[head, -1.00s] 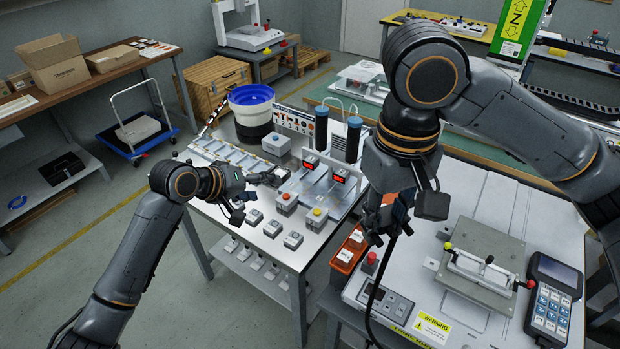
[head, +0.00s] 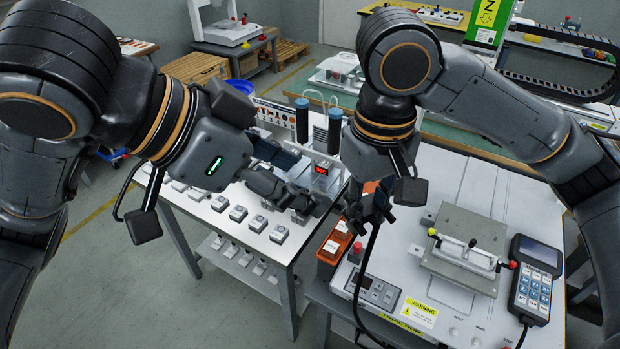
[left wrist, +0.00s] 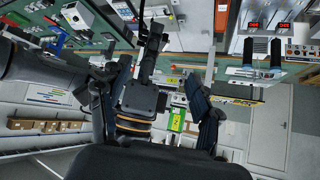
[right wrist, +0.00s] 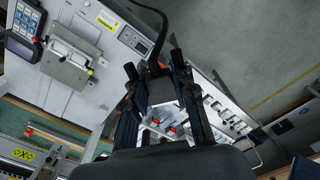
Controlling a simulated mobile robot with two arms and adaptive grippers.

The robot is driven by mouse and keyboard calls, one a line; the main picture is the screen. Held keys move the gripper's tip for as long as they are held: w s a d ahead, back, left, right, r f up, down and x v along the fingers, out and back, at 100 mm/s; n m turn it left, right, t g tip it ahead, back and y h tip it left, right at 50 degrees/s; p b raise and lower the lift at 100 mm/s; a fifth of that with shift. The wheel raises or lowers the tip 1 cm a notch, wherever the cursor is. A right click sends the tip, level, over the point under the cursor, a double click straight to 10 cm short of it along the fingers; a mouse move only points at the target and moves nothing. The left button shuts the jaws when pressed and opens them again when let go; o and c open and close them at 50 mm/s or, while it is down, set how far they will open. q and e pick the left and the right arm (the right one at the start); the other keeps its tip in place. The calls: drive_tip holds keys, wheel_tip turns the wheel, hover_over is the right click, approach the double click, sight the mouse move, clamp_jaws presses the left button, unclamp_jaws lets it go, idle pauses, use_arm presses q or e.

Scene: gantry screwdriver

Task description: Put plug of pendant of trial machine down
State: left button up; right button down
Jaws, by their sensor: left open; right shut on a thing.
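My right gripper (head: 372,208) is shut on the black plug (right wrist: 155,69), which shows between its fingertips in the right wrist view. The gripper's fingers largely hide the plug in the head view. A black cable (head: 367,262) runs from it down past the front of the white trial machine (head: 472,185). The plug is held near the machine's front left corner, above the orange bins. The pendant (head: 535,281), dark with a keypad, lies at the machine's right side. My left gripper (head: 300,190) is open and empty, above the steel table left of the right gripper.
Orange bins (head: 334,245) sit beside the machine's control box (head: 378,290) with a red button. A grey clamp fixture (head: 468,250) stands on the machine top. Several small button boxes (head: 238,213) line the steel table. The machine's back top is clear.

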use_arm(q)
drive_tip(key=x, duration=1.2)
drive_tip(key=shift+a, duration=0.1)
drive_tip(key=c, duration=1.3)
drive_tip(key=shift+o, duration=0.2)
drive_tip(key=shift+w, duration=0.15)
use_arm(e)
drive_tip(key=c, duration=1)
unclamp_jaws()
drive_tip(key=shift+s+a+r, duration=0.1)
